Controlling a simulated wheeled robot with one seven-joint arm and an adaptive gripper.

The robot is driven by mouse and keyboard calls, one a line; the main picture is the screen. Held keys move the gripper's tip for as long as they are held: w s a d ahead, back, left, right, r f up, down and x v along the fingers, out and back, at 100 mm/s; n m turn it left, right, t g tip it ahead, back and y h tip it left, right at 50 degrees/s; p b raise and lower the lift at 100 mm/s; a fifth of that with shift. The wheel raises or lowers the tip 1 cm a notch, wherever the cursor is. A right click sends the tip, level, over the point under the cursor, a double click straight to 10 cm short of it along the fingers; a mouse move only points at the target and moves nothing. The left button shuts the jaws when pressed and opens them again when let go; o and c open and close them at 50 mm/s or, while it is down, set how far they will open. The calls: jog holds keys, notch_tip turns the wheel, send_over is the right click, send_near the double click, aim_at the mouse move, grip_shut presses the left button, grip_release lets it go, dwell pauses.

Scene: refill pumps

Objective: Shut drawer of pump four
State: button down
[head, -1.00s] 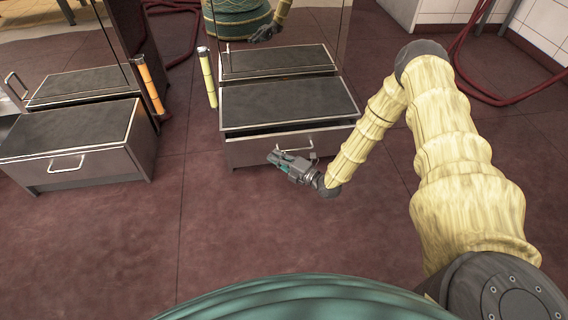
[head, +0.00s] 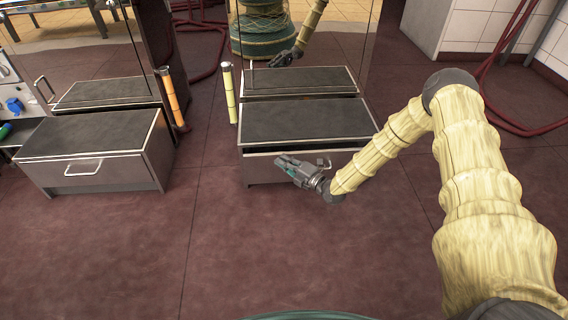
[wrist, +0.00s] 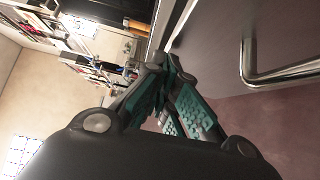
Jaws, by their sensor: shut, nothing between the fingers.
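The right-hand metal pump base has a grey drawer front (head: 262,171) below a dark-matted top (head: 305,118). A dark gap shows along the drawer's upper edge, so it stands slightly open. My gripper (head: 283,161) is shut and empty, in front of the drawer face and pointing left across it. It hides the middle of the front and most of the handle. In the wrist view the closed teal-padded fingers (wrist: 170,85) are beside the drawer's bar handle (wrist: 280,78), not around it. Whether they touch the drawer face, I cannot tell. No pump number is readable.
A similar pump base (head: 85,150) with a handled front stands to the left. An orange post (head: 172,98) and a pale yellow post (head: 229,95) stand between the units. Mirrored panels behind reflect the bases and me. Red floor (head: 130,250) in front is clear.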

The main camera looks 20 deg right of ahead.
jog(key=shift+w+d, duration=0.2)
jog(key=shift+w, duration=0.45)
jog(key=shift+w+d, duration=0.15)
jog(key=shift+w, duration=0.45)
